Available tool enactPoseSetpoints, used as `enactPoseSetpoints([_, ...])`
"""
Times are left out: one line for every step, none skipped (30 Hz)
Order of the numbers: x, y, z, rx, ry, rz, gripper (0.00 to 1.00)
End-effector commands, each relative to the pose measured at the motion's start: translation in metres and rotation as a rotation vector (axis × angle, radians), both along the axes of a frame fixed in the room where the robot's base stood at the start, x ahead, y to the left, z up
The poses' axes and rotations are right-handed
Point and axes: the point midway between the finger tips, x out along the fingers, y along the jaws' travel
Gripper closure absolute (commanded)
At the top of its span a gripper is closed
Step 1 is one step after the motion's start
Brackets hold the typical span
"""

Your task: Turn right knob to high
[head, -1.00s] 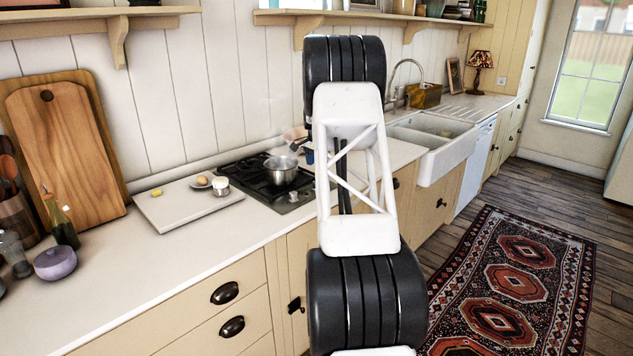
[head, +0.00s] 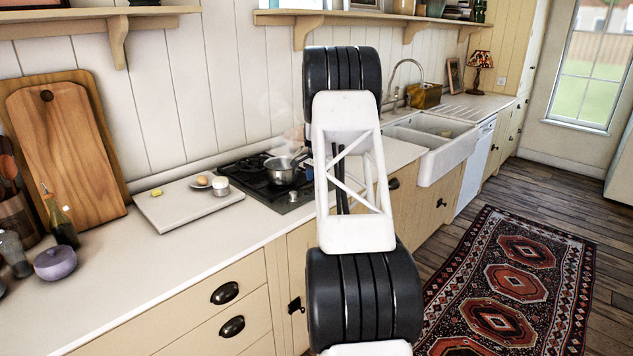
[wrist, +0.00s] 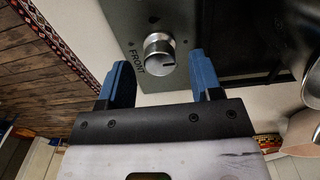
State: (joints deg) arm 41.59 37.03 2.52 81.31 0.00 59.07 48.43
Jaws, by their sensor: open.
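A round metal knob (wrist: 160,52) with a dark slot mark shows in the wrist view on the cooktop's grey panel (wrist: 150,15), near the printed word FRONT. My gripper (wrist: 162,72) is open, its two blue fingers on either side of the knob's near edge. I see no clear contact. Whether this is the right knob I cannot tell, as only one knob shows there. In the head view the cooktop (head: 250,180) sits in the counter, its knobs (head: 292,197) tiny at the front right.
A steaming metal saucepan (head: 281,170) stands on the cooktop; metal cookware (wrist: 312,85) shows at the wrist view's right edge. A white board (head: 185,208) with an egg, a small cup and a yellow piece lies left of the cooktop. The sink (head: 440,150) is to the right.

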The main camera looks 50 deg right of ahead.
Motion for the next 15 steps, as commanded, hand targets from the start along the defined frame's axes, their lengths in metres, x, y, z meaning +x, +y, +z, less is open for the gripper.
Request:
enactPoseSetpoints([-0.0001,0.0001,-0.0042,0.001,0.001,0.000,0.41])
enactPoseSetpoints([-0.0002,0.0001,-0.0060,0.001,0.001,0.000,0.41])
enactPoseSetpoints([-0.0002,0.0002,-0.0079,0.001,0.001,0.000,0.41])
enactPoseSetpoints([-0.0002,0.0002,-0.0091,0.001,0.001,0.000,0.41])
enactPoseSetpoints([-0.0003,0.0002,-0.0099,0.001,0.001,0.000,0.41])
enactPoseSetpoints([-0.0003,0.0003,-0.0107,0.001,0.001,0.000,0.41])
enactPoseSetpoints([-0.0003,0.0003,-0.0110,0.001,0.001,0.000,0.41])
enactPoseSetpoints([-0.0003,0.0003,-0.0112,0.001,0.001,0.000,0.41])
enactPoseSetpoints([-0.0003,0.0003,-0.0113,0.001,0.001,0.000,0.41])
enactPoseSetpoints([-0.0003,0.0003,-0.0112,0.001,0.001,0.000,0.41])
enactPoseSetpoints([-0.0003,0.0003,-0.0112,0.001,0.001,0.000,0.41])
enactPoseSetpoints([-0.0003,0.0003,-0.0112,0.001,0.001,0.000,0.41])
enactPoseSetpoints([-0.0003,0.0003,-0.0111,0.001,0.001,0.000,0.41])
enactPoseSetpoints([-0.0003,0.0003,-0.0111,0.001,0.001,0.000,0.41])
enactPoseSetpoints([-0.0003,0.0003,-0.0111,0.001,0.001,0.000,0.46])
